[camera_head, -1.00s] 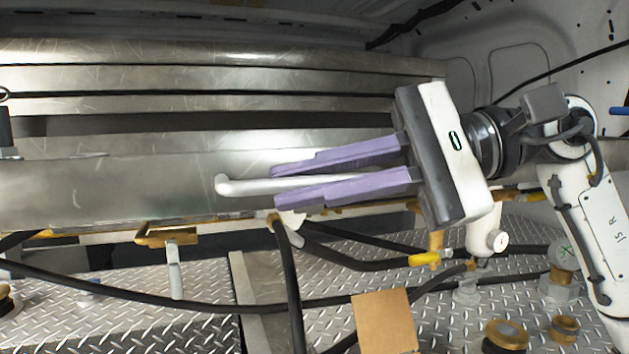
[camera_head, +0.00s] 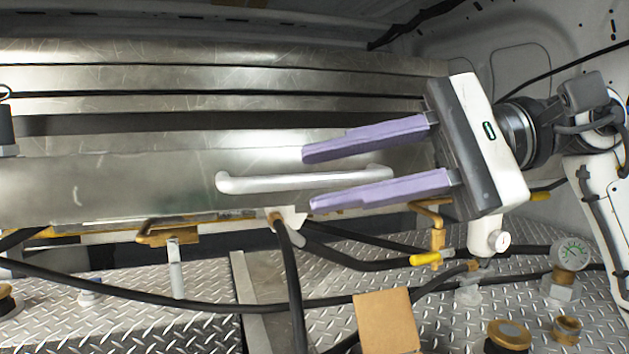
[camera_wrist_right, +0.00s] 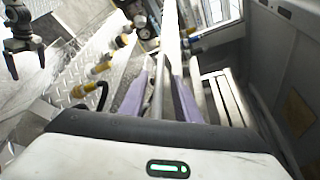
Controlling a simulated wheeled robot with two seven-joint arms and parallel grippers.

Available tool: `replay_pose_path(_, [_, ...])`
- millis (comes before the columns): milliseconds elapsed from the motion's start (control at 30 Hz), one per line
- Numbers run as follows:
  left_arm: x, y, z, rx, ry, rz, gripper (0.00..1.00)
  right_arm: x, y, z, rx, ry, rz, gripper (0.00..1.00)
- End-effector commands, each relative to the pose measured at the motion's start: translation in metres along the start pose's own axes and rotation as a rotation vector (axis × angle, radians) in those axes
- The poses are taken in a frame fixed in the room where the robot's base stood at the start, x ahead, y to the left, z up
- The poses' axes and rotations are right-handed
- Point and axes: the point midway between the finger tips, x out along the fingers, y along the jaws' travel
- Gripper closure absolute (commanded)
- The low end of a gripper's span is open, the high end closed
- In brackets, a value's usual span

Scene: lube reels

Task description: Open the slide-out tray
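The slide-out tray has a wide bare-metal front (camera_head: 130,185) in the head view, below a stack of metal drawer fronts. A dark gap shows above its top edge; how far out it stands is hard to tell. Its pale bar handle (camera_head: 265,182) runs nearly level. My right gripper (camera_head: 307,178) comes in from the right, open, its two purple fingers above and below the right half of the handle, apart from it in the picture. In the right wrist view the handle (camera_wrist_right: 158,88) runs between the spread fingers.
Black hoses (camera_head: 290,280) and brass fittings with a yellow valve lever (camera_head: 425,259) lie below the tray front. A brown box (camera_head: 386,320) is at the bottom on the diamond-plate floor.

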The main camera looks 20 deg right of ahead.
Motion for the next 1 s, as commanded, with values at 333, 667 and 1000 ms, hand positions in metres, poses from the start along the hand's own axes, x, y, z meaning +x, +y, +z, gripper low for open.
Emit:
replay_pose_path(333, [0.003, 0.0, -0.002, -0.001, 0.011, 0.002, 0.0, -0.063, 0.0, -0.001, 0.002, 0.001, 0.0, 0.71])
replay_pose_path(667, [0.003, 0.0, 0.0, 0.0, 0.008, 0.002, 0.0, -0.074, 0.0, 0.0, 0.0, 0.0, 0.002, 0.71])
replay_pose_path(1000, [0.002, 0.0, 0.004, 0.001, 0.001, 0.002, 0.0, -0.074, 0.0, 0.0, 0.0, 0.0, 0.002, 0.71])
